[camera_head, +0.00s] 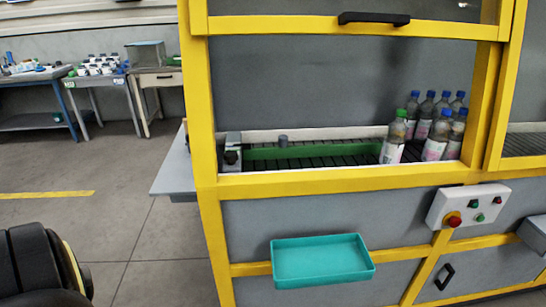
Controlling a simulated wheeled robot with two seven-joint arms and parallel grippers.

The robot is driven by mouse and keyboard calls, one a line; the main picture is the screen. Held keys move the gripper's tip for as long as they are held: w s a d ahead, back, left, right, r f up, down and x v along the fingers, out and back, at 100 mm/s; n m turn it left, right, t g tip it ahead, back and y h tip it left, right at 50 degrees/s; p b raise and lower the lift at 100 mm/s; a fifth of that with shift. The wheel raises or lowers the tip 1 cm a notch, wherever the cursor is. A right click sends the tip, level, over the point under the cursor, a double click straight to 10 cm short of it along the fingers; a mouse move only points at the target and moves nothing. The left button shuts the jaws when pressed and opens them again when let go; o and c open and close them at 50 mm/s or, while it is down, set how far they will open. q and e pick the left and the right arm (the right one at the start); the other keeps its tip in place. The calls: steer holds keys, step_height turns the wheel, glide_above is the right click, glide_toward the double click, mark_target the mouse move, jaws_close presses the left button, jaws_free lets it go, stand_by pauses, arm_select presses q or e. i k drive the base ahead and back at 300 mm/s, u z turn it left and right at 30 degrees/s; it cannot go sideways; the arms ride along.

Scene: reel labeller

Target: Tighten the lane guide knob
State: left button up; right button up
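A small grey knob (283,141) stands upright at the green guide rail (310,151) along the conveyor (345,159) inside the yellow-framed machine. It looks like the lane guide knob, but I cannot tell how tight it is. A grey block with a dark round part (231,157) sits at the conveyor's left end, by the yellow post. Neither of my grippers shows. A black rounded part of my own body shows at the bottom left.
Several bottles (440,132) with blue and green caps stand at the conveyor's right. The yellow frame (205,110) borders the opening. A teal tray (320,262) and control box (468,206) project from the front. Workbenches (101,82) stand back left; the floor between is clear.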

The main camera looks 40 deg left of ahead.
mark_target(231, 156)
steer(key=u, duration=0.4)
steer(key=i, duration=0.75)
steer(key=u, duration=0.75)
